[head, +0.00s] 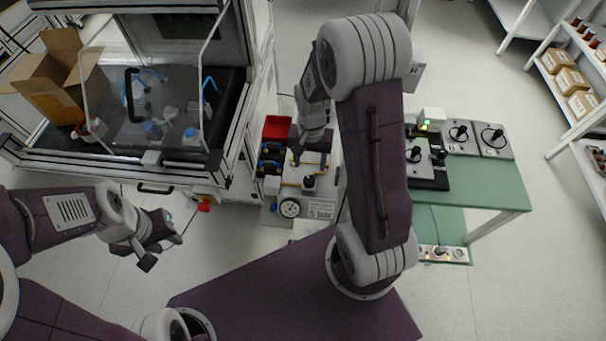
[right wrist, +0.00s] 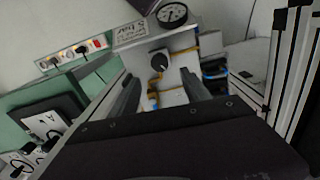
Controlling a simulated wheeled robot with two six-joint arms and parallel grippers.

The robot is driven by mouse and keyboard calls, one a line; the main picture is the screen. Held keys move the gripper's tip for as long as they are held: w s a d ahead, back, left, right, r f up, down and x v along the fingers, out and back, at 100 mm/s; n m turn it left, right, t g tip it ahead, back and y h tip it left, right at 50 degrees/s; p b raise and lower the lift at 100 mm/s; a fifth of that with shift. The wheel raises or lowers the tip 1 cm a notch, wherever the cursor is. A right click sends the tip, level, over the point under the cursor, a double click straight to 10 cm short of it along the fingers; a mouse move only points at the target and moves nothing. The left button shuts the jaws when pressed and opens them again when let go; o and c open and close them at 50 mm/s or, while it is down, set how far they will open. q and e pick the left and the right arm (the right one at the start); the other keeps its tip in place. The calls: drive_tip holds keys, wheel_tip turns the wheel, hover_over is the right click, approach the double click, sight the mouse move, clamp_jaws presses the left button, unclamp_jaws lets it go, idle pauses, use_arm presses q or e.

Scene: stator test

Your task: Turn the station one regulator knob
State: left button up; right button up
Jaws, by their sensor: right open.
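The regulator knob (head: 309,182) is a small black knob on a light panel with a round pressure gauge (head: 290,208) and a "5 bar" label (head: 320,209). My left gripper (head: 163,252) is open and empty over the floor, far left of the panel.
A glass-fronted cabinet (head: 228,130) stands left of the panel, with a red bin (head: 277,128) between. A green bench (head: 480,185) with black-knobbed test units (head: 458,134) is at right. A power strip (head: 443,254) lies below it.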

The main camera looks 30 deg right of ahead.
sight(309, 179)
wheel_tip(309, 179, down, 9)
drive_tip(key=shift+b, duration=0.55)
clamp_jaws()
drive_tip(key=shift+r+n+p, duration=0.2)
drive_tip(key=shift+n+p, duration=0.35)
drive_tip(key=shift+n, duration=0.25)
drive_tip(key=n, duration=0.2)
drive_tip(key=shift+f+n+p, duration=0.1)
drive_tip(key=shift+n+p, duration=0.2)
drive_tip(key=shift+p, duration=0.05)
drive_tip(key=shift+f+n, duration=0.1)
drive_tip(key=shift+n, duration=0.3)
unclamp_jaws()
